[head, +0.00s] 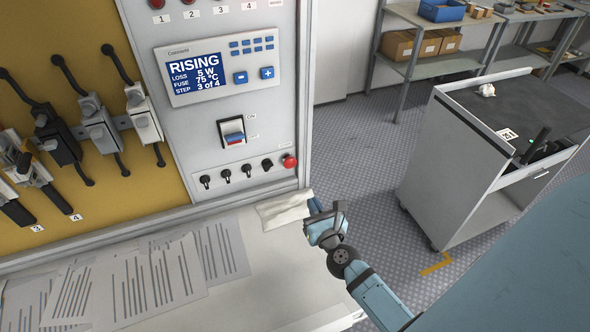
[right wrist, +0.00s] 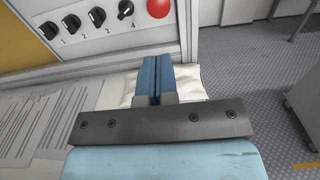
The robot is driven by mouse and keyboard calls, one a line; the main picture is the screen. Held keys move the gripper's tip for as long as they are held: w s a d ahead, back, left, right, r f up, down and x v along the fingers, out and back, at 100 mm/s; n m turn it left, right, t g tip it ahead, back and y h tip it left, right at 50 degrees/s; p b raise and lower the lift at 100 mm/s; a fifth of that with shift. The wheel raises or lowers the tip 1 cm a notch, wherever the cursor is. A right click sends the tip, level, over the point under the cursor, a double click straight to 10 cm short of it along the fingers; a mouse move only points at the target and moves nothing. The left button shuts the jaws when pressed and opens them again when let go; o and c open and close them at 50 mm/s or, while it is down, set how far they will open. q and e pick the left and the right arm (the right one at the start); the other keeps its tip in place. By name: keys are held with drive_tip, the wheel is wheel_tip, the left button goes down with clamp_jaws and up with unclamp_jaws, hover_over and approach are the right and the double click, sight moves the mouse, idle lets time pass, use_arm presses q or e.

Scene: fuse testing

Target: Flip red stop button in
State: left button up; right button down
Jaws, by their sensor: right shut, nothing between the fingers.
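The red stop button (head: 289,161) is a round red knob at the lower right of the grey control panel, right of a row of black rotary knobs. It also shows at the top of the right wrist view (right wrist: 159,7), beyond and slightly right of the fingertips. My right gripper (head: 312,206) is below and right of the button, over the right end of the bench. In the right wrist view its two blue fingers (right wrist: 155,58) are together, empty and apart from the button. My left gripper is not in view.
A pale cloth (head: 283,211) lies on the bench under the right gripper. Paper sheets (head: 150,278) cover the bench to the left. A display (head: 195,77) reads RISING, step 3 of 4. A rocker switch (head: 232,132) sits above the knobs. A grey cart (head: 455,170) stands right.

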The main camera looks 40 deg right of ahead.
sight(292, 165)
drive_tip(key=p+x, duration=0.2)
drive_tip(key=x, duration=1)
drive_tip(key=shift+w+r+p, duration=0.15)
drive_tip(key=shift+w+p, duration=0.1)
drive_tip(key=shift+p, duration=0.15)
drive_tip(key=shift+w+d, duration=0.15)
drive_tip(key=shift+w, duration=0.3)
